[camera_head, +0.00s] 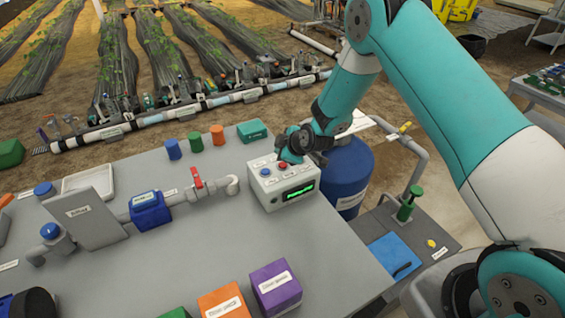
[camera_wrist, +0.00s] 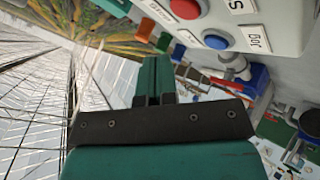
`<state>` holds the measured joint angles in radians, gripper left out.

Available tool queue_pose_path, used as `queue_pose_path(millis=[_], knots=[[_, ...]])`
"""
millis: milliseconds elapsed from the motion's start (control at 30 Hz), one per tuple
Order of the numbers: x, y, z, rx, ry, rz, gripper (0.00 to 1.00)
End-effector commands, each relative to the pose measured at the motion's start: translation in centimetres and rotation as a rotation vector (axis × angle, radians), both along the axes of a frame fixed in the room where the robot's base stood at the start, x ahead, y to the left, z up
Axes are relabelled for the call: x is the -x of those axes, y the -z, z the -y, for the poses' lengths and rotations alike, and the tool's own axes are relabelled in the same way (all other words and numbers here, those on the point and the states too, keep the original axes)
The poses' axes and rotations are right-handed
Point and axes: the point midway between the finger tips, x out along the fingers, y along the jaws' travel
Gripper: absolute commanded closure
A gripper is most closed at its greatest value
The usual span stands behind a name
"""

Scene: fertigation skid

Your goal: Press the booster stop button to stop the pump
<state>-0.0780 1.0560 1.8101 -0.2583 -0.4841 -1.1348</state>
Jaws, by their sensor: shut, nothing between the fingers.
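The grey control box (camera_head: 290,190) stands near the table's right edge, with a green lit display on its front. On its top are a blue button (camera_head: 265,172) and a red button (camera_head: 282,166). My gripper (camera_head: 287,156) is shut and empty, over the far side of the box top by the red button; contact cannot be told. In the wrist view its fingers (camera_wrist: 154,78) point up the picture. The red button (camera_wrist: 185,8) is ahead and to their right, and the blue button (camera_wrist: 217,42), by a label reading "Jog", is further right.
A pipe with a red-handled valve (camera_head: 196,180) is left of the box. Small blue, green and orange containers (camera_head: 217,134) stand behind it. Purple (camera_head: 276,288) and orange boxes are in front. A blue drum (camera_head: 348,172) is right of the box.

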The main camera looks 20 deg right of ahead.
Motion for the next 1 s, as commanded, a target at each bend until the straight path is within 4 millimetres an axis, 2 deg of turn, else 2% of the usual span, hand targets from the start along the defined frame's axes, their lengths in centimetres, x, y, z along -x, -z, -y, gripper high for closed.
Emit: queue_pose_path(millis=[33,267,1000], knots=[[0.0,-0.9,0.0,-0.001,0.000,0.001,1.00],[0.0,-2.8,0.0,0.000,0.001,0.001,1.00],[0.0,-2.7,0.0,0.000,0.000,0.000,1.00]])
